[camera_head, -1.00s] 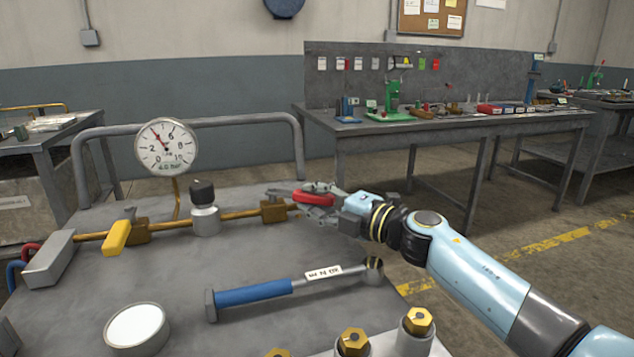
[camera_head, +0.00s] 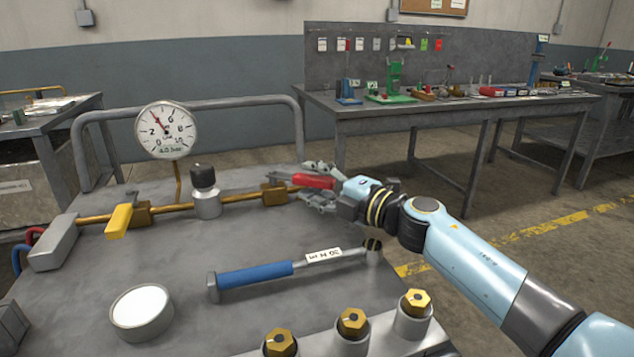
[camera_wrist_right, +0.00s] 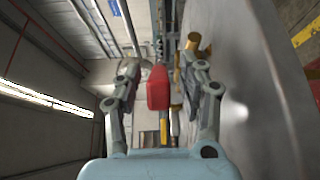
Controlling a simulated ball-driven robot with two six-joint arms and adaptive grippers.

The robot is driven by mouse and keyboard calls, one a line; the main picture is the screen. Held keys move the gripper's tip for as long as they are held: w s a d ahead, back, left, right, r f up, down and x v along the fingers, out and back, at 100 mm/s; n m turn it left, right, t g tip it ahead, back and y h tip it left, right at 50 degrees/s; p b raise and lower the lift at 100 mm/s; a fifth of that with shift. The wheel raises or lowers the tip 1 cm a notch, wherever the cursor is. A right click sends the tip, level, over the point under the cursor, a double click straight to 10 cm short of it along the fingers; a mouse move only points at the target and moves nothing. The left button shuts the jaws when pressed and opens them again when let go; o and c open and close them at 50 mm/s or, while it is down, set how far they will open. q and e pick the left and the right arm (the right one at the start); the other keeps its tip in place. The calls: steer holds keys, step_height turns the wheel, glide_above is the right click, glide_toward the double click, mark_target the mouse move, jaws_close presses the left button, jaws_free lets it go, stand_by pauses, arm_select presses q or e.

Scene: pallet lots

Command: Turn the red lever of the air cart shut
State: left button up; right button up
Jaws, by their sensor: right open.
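The red lever (camera_head: 314,181) is on the brass valve (camera_head: 274,194) at the right end of the brass pipe on the air cart (camera_head: 190,260). In the head view it lies roughly in line with the pipe. My right gripper (camera_head: 318,184) is open, with one finger on each side of the lever. In the right wrist view the red lever (camera_wrist_right: 158,88) stands between the open fingers, with gaps visible on both sides. A yellow lever (camera_head: 119,221) sits on the left valve. The pressure gauge (camera_head: 166,131) stands above the pipe. My left gripper is not in view.
A blue-handled torque wrench (camera_head: 256,274) lies on the cart top, with a round white-faced container (camera_head: 141,312) to its left. Several brass-topped fittings (camera_head: 352,324) line the near edge. The cart's grey rail (camera_head: 230,105) runs behind the gauge.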

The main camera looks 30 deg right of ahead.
steer(key=v, duration=1.2)
